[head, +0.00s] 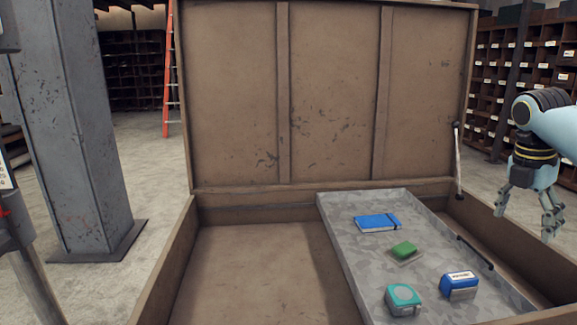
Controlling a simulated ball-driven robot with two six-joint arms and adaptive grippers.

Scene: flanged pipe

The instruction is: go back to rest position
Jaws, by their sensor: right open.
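My right gripper (528,212) hangs at the right edge of the head view, pointing down with its fingers apart. It is open and empty, at the right side of the open wooden chest (240,275), near the chest's right wall. My left gripper is not in view. The chest's lid (335,95) stands raised at the back.
A grey tray (345,235) inside the chest's right part holds a blue notebook (376,223), a green block (404,250), a teal tape measure (403,300) and a blue tape measure (458,285). The chest's left part is bare. A steel pillar (75,130) stands left.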

